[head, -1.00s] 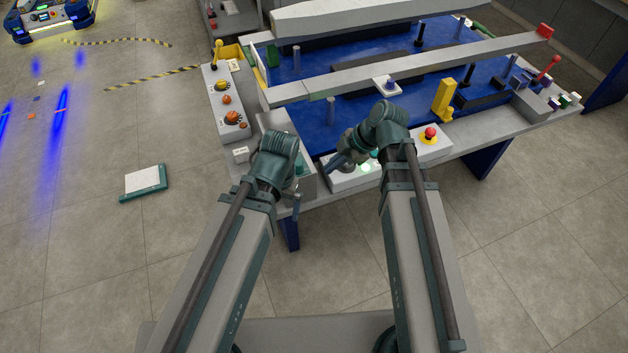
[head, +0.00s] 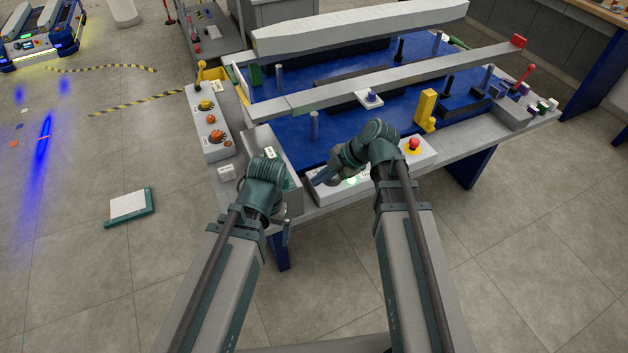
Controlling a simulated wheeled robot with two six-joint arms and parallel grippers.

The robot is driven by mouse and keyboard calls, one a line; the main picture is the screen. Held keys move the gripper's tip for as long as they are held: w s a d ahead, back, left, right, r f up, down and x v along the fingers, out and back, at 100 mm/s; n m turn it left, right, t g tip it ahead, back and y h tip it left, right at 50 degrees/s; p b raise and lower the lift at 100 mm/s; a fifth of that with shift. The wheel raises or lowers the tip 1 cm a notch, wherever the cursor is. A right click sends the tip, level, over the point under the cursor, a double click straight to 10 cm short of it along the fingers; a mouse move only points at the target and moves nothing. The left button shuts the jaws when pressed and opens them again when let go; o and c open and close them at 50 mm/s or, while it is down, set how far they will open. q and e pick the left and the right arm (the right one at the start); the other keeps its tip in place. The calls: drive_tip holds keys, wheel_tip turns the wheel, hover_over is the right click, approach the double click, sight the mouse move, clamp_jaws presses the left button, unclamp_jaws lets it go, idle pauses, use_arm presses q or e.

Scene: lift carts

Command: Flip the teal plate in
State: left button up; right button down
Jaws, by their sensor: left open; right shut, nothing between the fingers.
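A flat board with a white top and teal edges (head: 130,206) lies on the floor at the left, away from both grippers. A small teal part (head: 290,183) shows on the bench corner beside my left wrist, mostly hidden; I cannot tell whether it is the teal plate. My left gripper (head: 286,232) is open and empty, pointing down at the near left bench corner.
The blue-topped bench (head: 300,137) carries long grey beams (head: 400,82), a yellow block (head: 426,111), a red button (head: 413,145) and a left control panel with orange knobs (head: 214,128). A wheeled cart (head: 40,40) stands far left.

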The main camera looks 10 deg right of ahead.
sight(275, 153)
drive_tip(key=shift+w+a+f+b, duration=0.8)
drive_tip(key=shift+a+f+b, duration=0.1)
drive_tip(key=shift+a+f, duration=0.2)
drive_tip(key=shift+w+a+f+b, duration=0.85)
drive_tip(key=shift+a+f, duration=0.2)
drive_tip(key=shift+a, duration=0.1)
drive_tip(key=shift+w+a+f+b, duration=0.8)
drive_tip(key=shift+a+f+b, duration=0.1)
drive_tip(key=shift+a+f, duration=0.2)
drive_tip(key=w+a, duration=0.1)
drive_tip(key=w, duration=0.3)
drive_tip(key=w+a, duration=0.1)
drive_tip(key=w, duration=0.3)
drive_tip(key=w+a, duration=0.2)
drive_tip(key=w, duration=0.3)
drive_tip(key=shift+a, duration=0.1)
drive_tip(key=shift+r, duration=0.1)
